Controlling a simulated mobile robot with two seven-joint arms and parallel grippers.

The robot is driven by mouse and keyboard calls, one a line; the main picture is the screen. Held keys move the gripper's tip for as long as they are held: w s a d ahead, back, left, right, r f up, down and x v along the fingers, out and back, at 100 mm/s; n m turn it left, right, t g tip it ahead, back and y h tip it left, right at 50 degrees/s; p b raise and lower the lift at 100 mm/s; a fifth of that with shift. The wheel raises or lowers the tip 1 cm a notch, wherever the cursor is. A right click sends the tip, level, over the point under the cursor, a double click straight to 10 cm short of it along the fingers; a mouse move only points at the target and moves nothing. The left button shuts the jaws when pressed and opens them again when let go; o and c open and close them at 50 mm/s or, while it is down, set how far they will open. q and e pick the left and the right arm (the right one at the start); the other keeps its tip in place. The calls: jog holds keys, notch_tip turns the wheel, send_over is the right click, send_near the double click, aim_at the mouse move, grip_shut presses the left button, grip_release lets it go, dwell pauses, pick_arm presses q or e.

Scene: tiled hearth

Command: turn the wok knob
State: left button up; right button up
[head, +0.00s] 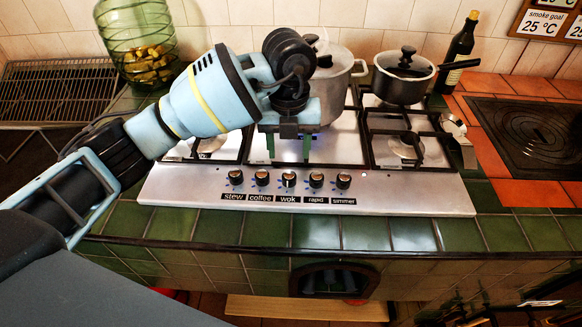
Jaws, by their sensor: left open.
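The wok knob (289,180) is the middle one in the row along the front of the steel hob (400,198), above the "wok" label. It is dark with a light mark on its face. My left gripper (290,158) is open and empty. Its two greenish fingers point down just above the wok knob in the picture, one to each side of it. A gap shows between the fingertips and the knob, though the exact height is hard to judge. My right gripper is not in view.
The coffee knob (262,178) and rapid knob (316,180) sit close on either side. A lidded silver pot (340,95) stands behind my gripper, and a saucepan (403,85) stands to its right. A green glass jar (140,40) and a dark bottle (459,50) stand at the back.

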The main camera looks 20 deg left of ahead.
aim_at(289, 175)
pick_arm(q)
jog(key=shift+s+f, duration=0.15)
jog(key=shift+f, duration=0.05)
notch_tip(289, 175, down, 7)
jog(key=shift+f, duration=0.2)
dwell(0.4)
jog(key=c, duration=1)
